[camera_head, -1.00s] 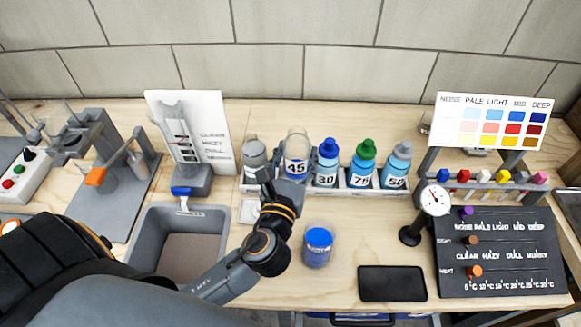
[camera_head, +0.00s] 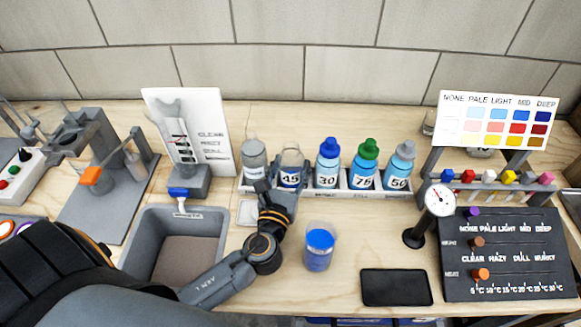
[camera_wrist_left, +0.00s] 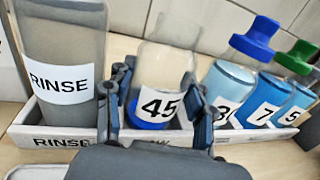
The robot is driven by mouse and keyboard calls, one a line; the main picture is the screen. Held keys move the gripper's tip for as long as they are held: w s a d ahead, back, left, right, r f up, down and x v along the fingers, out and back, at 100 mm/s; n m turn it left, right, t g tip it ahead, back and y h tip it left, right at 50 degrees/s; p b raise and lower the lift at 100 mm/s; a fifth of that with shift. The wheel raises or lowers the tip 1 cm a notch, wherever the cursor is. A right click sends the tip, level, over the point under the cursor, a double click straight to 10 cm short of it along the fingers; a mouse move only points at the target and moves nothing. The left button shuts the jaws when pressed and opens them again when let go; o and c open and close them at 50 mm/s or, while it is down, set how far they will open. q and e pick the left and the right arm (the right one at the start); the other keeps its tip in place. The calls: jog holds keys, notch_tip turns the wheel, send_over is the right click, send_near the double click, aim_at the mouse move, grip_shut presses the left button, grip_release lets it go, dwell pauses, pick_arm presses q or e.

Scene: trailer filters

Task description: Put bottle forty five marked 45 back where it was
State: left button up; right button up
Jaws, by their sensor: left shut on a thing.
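Bottle forty five (camera_head: 290,179), clear with a 45 label and a little blue at its bottom, stands upright in the white rack (camera_head: 341,193). It is between the grey rinse bottle (camera_head: 254,158) and the blue-capped bottle 30 (camera_head: 327,163). In the left wrist view, bottle forty five (camera_wrist_left: 168,75) is between the fingers of my left gripper (camera_wrist_left: 160,105), which is shut on it low down. The rack's front wall (camera_wrist_left: 70,138) shows below it. Whether its base rests fully on the rack floor is hidden. My right gripper is not in view.
Bottle 75 (camera_head: 364,165) and bottle 50 (camera_head: 399,166) fill the rack's right side. A blue-filled jar (camera_head: 319,247) stands in front of the rack. A grey basin (camera_head: 219,219) is at the left, and a dial gauge (camera_head: 439,200) at the right.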

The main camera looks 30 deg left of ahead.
pick_arm(q)
jog(key=o, duration=1.2)
jog(key=shift+f, duration=0.15)
jog(key=shift+c, duration=0.2)
jog(key=o, duration=0.3)
jog(key=shift+o, duration=0.6)
jog(key=b+v, duration=0.1)
jog(key=v, duration=1)
jog(key=shift+b, duration=0.4)
jog(key=shift+s+d, duration=0.15)
jog(key=shift+s, duration=0.35)
